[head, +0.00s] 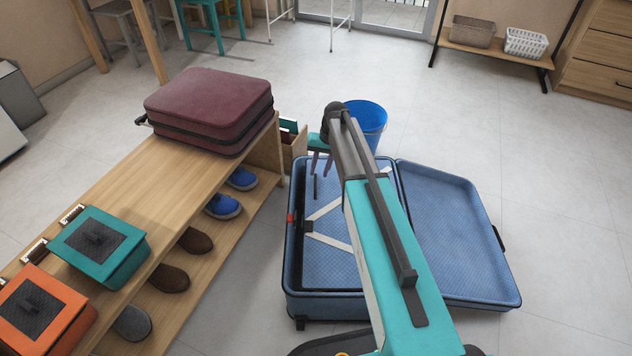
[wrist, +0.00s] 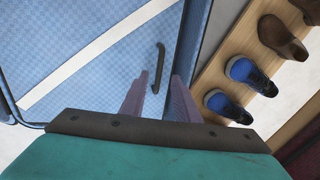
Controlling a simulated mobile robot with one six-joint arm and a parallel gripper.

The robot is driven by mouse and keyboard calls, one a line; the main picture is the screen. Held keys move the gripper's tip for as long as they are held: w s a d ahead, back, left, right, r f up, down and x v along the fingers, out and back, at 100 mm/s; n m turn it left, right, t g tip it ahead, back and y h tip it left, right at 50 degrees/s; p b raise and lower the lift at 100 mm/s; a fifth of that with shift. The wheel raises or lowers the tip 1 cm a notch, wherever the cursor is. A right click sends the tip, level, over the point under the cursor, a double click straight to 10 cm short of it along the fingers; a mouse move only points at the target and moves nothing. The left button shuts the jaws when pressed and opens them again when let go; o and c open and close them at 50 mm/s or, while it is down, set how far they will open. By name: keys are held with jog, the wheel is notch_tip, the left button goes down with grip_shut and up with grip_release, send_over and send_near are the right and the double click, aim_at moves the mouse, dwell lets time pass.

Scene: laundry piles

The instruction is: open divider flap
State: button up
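A blue suitcase (head: 290,262) lies open on the floor, its lid half (head: 455,230) spread out to the right. A blue patterned panel (head: 332,262) fills its left half and looks like the divider flap; it lies flat. A dark bar handle (head: 315,188) stands on it near the left edge; it also shows in the wrist view (wrist: 158,68). My gripper (head: 320,168) hangs over the suitcase's upper left. In the wrist view its two purple fingers (wrist: 160,80) are apart, with the handle seen between their tips. I see no contact with the handle. My arm hides part of the panel.
Pale straps (head: 325,241) cross the panel from a dark buckle. A wooden bench (head: 185,185) with a maroon suitcase (head: 208,105), two lidded boxes and several shoes stands close on the left. A blue bucket (head: 371,120) stands behind. Floor to the right is clear.

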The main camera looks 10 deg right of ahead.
aim_at(316, 183)
jog(key=shift+w+a+f+b, duration=0.1)
jog(key=shift+a+f+b, duration=0.1)
jog(key=shift+f, duration=0.7)
jog(key=shift+a+f+b, duration=0.15)
jog(key=shift+f+b, duration=0.1)
jog(key=shift+f, duration=0.65)
jog(key=shift+w+a+f+b, duration=0.1)
jog(key=shift+a+f+b, duration=0.1)
jog(key=shift+f, duration=0.7)
grip_shut()
jog(key=shift+a, duration=0.1)
jog(key=shift+r, duration=0.2)
